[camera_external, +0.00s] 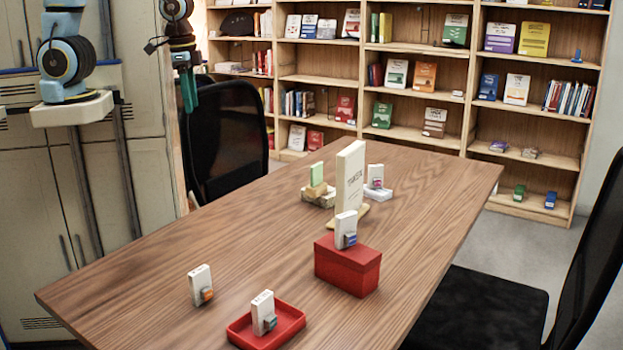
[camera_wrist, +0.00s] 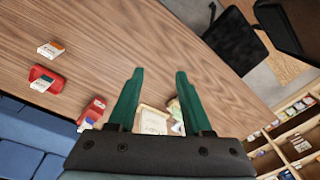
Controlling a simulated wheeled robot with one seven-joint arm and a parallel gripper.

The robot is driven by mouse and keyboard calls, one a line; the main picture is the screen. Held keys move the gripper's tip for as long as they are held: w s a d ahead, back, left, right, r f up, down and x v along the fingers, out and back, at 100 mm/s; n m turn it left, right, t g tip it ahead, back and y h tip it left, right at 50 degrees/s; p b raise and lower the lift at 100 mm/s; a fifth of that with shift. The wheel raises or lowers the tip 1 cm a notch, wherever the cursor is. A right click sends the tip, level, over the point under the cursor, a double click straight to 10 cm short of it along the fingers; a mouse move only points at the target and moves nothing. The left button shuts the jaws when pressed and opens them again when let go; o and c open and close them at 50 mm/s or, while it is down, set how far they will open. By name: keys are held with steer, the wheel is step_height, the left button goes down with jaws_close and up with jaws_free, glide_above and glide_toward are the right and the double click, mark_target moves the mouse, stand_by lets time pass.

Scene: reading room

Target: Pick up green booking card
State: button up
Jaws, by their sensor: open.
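The green booking card (camera_external: 316,173) stands upright in a tan holder (camera_external: 316,189) on a pale, stone-like base (camera_external: 318,199), on the far part of the wooden table, left of the tall cream sign. In the wrist view a small greenish patch beside the right finger may be this card, but it is mostly hidden. My gripper (camera_external: 188,92) hangs at the upper left in the external view, fingers down, above and away from the card. In the wrist view my gripper (camera_wrist: 160,72) shows two green fingers spread apart with nothing between the tips.
A cream sign (camera_external: 350,180) stands close right of the card. White cards stand on a red box (camera_external: 347,270), in a red tray (camera_external: 287,330), on the bare table (camera_external: 200,286) and on a white base (camera_external: 378,194). Black chairs flank the table; bookshelves stand behind. The table's left middle is clear.

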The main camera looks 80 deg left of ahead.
steer(key=w+a+f+m+g+y+b, duration=0.1)
steer(key=w+a+f+m+y+b, duration=0.15)
steer(key=f, duration=0.45)
steer(key=w+a+f+m+g+y+b, duration=0.1)
steer(key=f+m+y+b, duration=0.1)
steer(key=f+m+b, duration=0.3)
steer(key=m+t+y+b, duration=0.8)
steer(key=m+t+b, duration=0.5)
steer(key=m, duration=0.4)
glide_toward(311, 171)
steer(key=w+a+t+p, duration=0.1)
steer(key=a, duration=0.1)
steer(key=x, duration=0.2)
steer(key=p+x, duration=0.1)
steer(key=x, duration=0.1)
steer(key=shift+w+f, duration=0.2)
steer(key=shift+w, duration=0.15)
steer(key=shift+p+x, duration=1.05)
steer(key=shift+x, duration=1.95)
steer(key=shift+f, duration=0.1)
jaws_close()
